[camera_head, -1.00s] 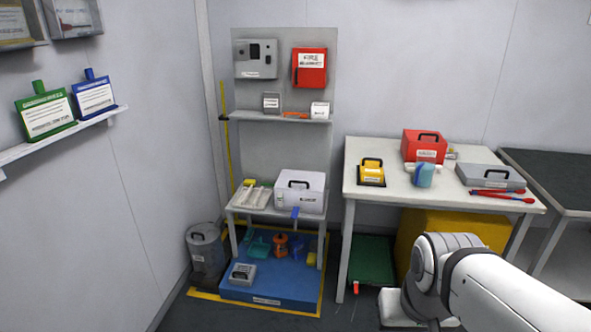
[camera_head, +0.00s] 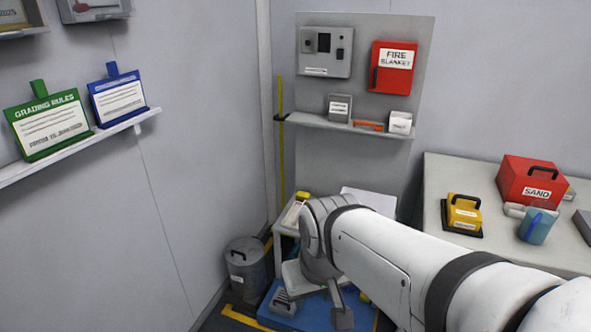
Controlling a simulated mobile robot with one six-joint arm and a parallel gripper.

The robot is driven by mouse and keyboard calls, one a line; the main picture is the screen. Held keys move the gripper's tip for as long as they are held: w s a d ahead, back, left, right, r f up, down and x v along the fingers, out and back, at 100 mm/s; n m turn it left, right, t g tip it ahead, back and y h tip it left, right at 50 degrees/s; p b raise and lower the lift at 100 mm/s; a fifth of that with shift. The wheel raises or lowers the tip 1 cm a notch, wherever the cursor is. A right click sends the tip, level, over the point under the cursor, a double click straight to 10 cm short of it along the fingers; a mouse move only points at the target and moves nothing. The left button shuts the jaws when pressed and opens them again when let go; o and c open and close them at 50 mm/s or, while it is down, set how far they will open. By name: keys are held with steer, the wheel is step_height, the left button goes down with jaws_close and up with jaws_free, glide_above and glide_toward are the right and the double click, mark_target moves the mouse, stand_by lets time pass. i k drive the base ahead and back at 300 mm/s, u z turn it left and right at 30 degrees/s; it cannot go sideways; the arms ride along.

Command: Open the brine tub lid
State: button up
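A pale box top (camera_head: 372,203), on the small stand below the wall panel, shows just above my arm. It matches the white lidded box with a black handle seen earlier, which may be the brine tub; no readable label confirms this. Its front and handle are hidden behind my arm. A grey lidded bin (camera_head: 245,266) with a dark handle stands on the floor to the left, its lid on. My arm reaches in from the lower right and bends down in front of the stand. A grey piece at its low end may be part of my gripper (camera_head: 342,313); the fingers cannot be made out.
At right, a table (camera_head: 440,178) holds a yellow box (camera_head: 463,212), red sand box (camera_head: 530,183) and blue cup (camera_head: 538,227). A shelf (camera_head: 350,126) is above; a sign shelf (camera_head: 75,143) runs along the left wall.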

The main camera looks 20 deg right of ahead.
mark_target(385, 206)
steer(key=z, duration=0.3)
steer(key=i, duration=1.45)
steer(key=z, duration=0.9)
steer(key=k, duration=0.65)
steer(key=z, duration=0.2)
steer(key=i, duration=0.7)
steer(key=u, duration=0.1)
